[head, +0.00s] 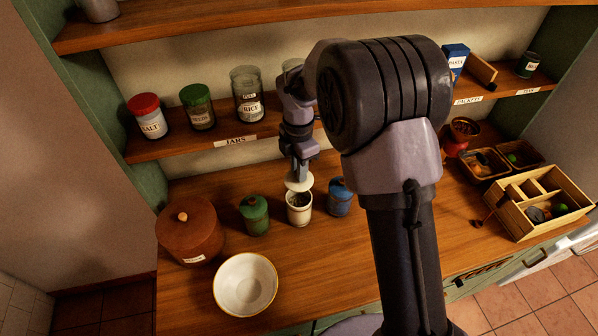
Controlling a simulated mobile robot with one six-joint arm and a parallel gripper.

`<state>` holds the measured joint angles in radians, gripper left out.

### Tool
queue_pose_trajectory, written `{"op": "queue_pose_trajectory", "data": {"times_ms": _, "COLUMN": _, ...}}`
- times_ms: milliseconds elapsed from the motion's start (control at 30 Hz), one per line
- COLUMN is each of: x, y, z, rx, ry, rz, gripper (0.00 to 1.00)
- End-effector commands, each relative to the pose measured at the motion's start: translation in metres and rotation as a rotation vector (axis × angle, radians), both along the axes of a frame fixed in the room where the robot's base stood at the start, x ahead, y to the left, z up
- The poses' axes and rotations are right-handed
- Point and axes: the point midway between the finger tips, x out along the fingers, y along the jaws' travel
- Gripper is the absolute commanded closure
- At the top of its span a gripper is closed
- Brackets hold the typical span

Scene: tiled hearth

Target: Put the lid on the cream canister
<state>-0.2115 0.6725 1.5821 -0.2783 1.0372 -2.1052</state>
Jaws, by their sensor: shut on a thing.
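The cream canister (299,213) stands upright on the wooden counter, between a green canister and a blue canister. Its top is uncovered and its dark inside shows. My gripper (300,174) points down above it and is shut on the cream lid (298,184). The lid is a pale disc held over the far part of the canister's mouth, and it looks slightly above the rim. Whether its edge touches the rim I cannot tell. The fingertips are small in this view.
The green canister (255,215) and blue canister (340,197) stand close on either side. A brown lidded crock (189,232) and a white bowl (245,284) are at left. A shelf (180,146) with jars runs behind. A wooden caddy (540,204) stands at right.

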Motion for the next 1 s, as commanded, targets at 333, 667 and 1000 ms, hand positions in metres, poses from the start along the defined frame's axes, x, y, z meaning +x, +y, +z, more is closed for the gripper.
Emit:
{"op": "queue_pose_trajectory", "data": {"times_ms": 333, "x": -0.001, "y": 0.000, "z": -0.013, "rx": 0.000, "ry": 0.001, "rz": 0.014, "gripper": 1.00}}
{"op": "queue_pose_trajectory", "data": {"times_ms": 667, "x": -0.001, "y": 0.000, "z": -0.036, "rx": 0.000, "ry": 0.000, "rz": 0.013, "gripper": 1.00}}
{"op": "queue_pose_trajectory", "data": {"times_ms": 1000, "x": -0.001, "y": 0.000, "z": -0.060, "rx": 0.000, "ry": 0.001, "rz": 0.014, "gripper": 1.00}}
